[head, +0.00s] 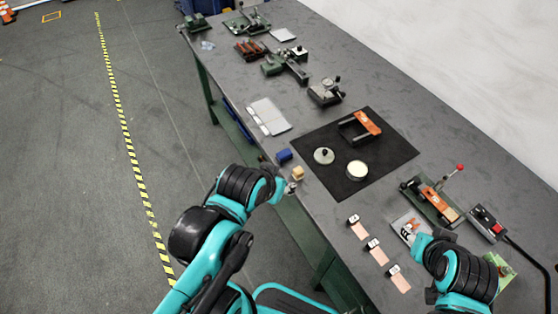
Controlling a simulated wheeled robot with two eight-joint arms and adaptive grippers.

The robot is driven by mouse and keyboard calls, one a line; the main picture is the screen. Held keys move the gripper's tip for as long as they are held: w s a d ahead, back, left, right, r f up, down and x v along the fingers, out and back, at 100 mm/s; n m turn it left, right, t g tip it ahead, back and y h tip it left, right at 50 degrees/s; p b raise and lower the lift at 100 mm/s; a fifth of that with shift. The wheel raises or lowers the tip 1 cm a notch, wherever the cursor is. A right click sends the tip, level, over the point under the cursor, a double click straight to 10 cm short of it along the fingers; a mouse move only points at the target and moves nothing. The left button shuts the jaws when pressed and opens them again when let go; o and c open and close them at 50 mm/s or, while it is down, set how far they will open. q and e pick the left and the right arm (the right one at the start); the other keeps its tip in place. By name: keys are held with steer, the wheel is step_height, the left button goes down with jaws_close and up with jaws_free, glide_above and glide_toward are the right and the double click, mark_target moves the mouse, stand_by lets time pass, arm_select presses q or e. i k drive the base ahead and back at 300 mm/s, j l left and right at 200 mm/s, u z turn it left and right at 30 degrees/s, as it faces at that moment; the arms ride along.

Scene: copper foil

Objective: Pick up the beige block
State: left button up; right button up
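The beige block (298,174) is a small cube at the table's front edge, beside a blue block (284,156). My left arm reaches in from the lower left, and my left gripper (289,187) is at the table edge just below and left of the beige block. The gripper is small in view and partly hidden by its wrist; I cannot tell whether it touches the block or how far its fingers are apart. My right gripper (410,230) is over the table at the lower right, mostly hidden by its arm, its fingers unclear.
A black mat (392,154) holds an orange-and-black frame (366,124), a round lidded piece (324,155) and a cream-topped round tin (357,170). Several copper strips (359,229) lie near the front edge. A red-knobbed lever fixture (432,202) stands at right.

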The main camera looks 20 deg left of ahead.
mark_target(298, 173)
steer(key=u, duration=0.65)
steer(key=i+j+z, duration=0.15)
steer(key=j+z, duration=0.15)
steer(key=i+j+z, duration=0.15)
steer(key=j+z, duration=0.15)
steer(key=i+j+z, duration=0.1)
steer(key=j+z, duration=0.2)
steer(key=j, duration=0.15)
steer(key=j+z, duration=0.3)
steer(key=i+j, duration=0.05)
